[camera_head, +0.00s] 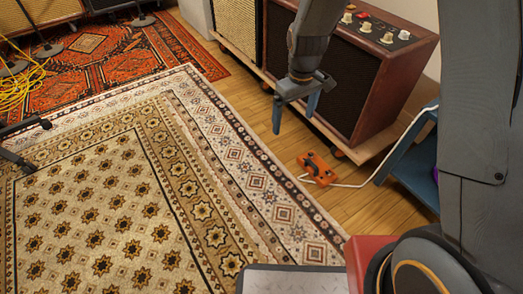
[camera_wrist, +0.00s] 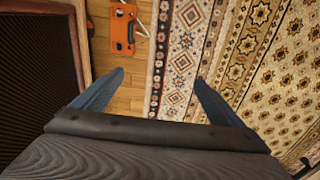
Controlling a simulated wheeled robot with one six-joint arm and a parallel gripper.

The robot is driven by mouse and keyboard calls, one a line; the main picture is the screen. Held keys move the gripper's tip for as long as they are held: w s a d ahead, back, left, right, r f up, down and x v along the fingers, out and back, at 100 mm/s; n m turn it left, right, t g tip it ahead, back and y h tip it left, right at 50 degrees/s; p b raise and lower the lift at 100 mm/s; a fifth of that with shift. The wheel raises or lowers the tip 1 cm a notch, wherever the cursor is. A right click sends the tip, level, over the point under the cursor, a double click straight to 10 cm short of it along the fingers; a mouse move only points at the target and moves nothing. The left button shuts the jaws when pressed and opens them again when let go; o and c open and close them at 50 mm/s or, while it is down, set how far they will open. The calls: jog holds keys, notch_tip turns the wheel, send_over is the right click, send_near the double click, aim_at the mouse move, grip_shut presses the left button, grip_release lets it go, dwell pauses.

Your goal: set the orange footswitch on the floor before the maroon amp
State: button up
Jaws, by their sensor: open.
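The orange footswitch (camera_head: 318,168) lies on the bare wood floor in front of the maroon amp (camera_head: 365,92), close to the rug's edge. It also shows at the top of the wrist view (camera_wrist: 123,28). The maroon amp has a dark grille and cream knobs on its top panel; a dark grille (camera_wrist: 38,70) fills the left of the wrist view. My gripper (camera_head: 295,112) hangs in front of the amp, above and to the left of the footswitch. Its two blue fingers are spread and empty in the wrist view (camera_wrist: 159,77).
A white cable (camera_head: 385,160) runs by the footswitch to a blue stand (camera_head: 415,158) at the right. A cream patterned rug (camera_head: 235,150) covers the floor at left. A red rug (camera_head: 95,65), yellow cable (camera_head: 22,85) and pale-grilled amp (camera_head: 236,25) are farther back.

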jog(key=s+a+r, duration=0.4)
jog(key=s+r, duration=0.3)
jog(key=s, duration=0.1)
jog(key=s+a+r, duration=0.4)
jog(key=s+r, duration=0.3)
jog(key=r, duration=0.1)
jog(key=s+r, duration=0.2)
jog(key=s, duration=0.5)
jog(key=s+r+y, duration=0.1)
jog(key=s+r, duration=0.2)
jog(key=s, duration=0.5)
jog(key=shift+s+a+r, duration=0.2)
jog(key=shift+s+r, duration=0.05)
jog(key=shift+s, duration=0.05)
jog(key=shift+r, duration=0.15)
jog(key=shift+d+r+y+p, duration=0.1)
jog(key=shift+r+y+p, duration=0.2)
jog(key=shift+r+p, duration=0.9)
jog(key=shift+r+m+p, duration=0.25)
jog(key=shift+m+p, duration=0.05)
jog(key=shift+p, duration=0.05)
